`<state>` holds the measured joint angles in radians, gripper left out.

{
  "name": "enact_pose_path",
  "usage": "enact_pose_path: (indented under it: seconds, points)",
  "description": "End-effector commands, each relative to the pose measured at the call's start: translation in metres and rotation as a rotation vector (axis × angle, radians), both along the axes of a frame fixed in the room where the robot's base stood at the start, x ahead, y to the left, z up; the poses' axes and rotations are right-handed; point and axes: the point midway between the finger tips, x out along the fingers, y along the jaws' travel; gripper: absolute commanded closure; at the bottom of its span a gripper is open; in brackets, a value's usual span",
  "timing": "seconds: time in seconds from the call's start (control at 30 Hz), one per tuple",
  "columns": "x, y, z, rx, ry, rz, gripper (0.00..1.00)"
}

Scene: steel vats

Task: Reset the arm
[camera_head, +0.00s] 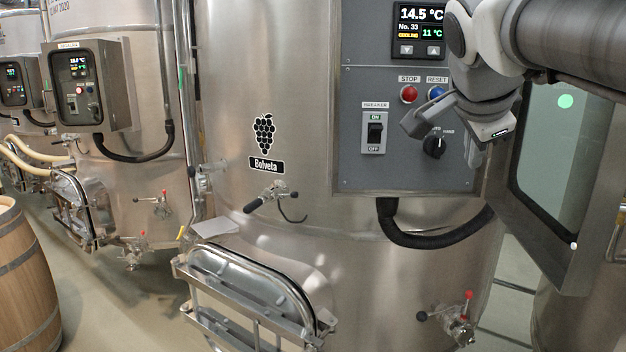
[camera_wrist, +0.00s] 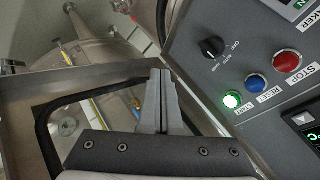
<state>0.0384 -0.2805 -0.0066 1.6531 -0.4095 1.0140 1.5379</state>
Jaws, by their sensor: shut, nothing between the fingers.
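My gripper (camera_head: 412,122) is shut and empty in front of the right part of the grey control panel (camera_head: 358,80) on the steel vat. In the wrist view its closed fingers (camera_wrist: 160,78) point up the picture, left of the panel's buttons, and appear to touch nothing. The panel has a red STOP button (camera_head: 409,93), a blue RESET button (camera_head: 436,93) partly next to my arm, and a black rotary knob (camera_head: 434,146). A green lit START button (camera_wrist: 232,99) shows in the wrist view; my gripper hides it in the head view.
The panel's windowed door (camera_head: 577,250) stands open at the right, close to my arm. A breaker switch (camera_head: 375,133), set towards ON, sits at lower left of the panel. A display (camera_head: 420,31) reads 14.5 °C. A wooden barrel (camera_head: 25,275) stands at far left.

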Motion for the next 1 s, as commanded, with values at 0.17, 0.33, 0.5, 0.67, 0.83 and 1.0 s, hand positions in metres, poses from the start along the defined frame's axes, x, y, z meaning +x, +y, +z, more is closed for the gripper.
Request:
enact_pose_path:
  seconds: [0.17,0.33,0.5,0.67,0.83,1.0]
  points:
    - [-0.043,0.026,-0.060,-0.140,0.184,0.300,1.00]
    - [-0.084,0.049,-0.119,-0.269,0.322,0.599,1.00]
    - [-0.128,0.071,-0.178,-0.390,0.421,0.897,1.00]
    - [-0.160,0.086,-0.222,-0.479,0.473,1.122,1.00]
    - [-0.178,0.094,-0.246,-0.532,0.492,1.247,1.00]
    - [-0.181,0.095,-0.251,-0.544,0.496,1.274,1.00]
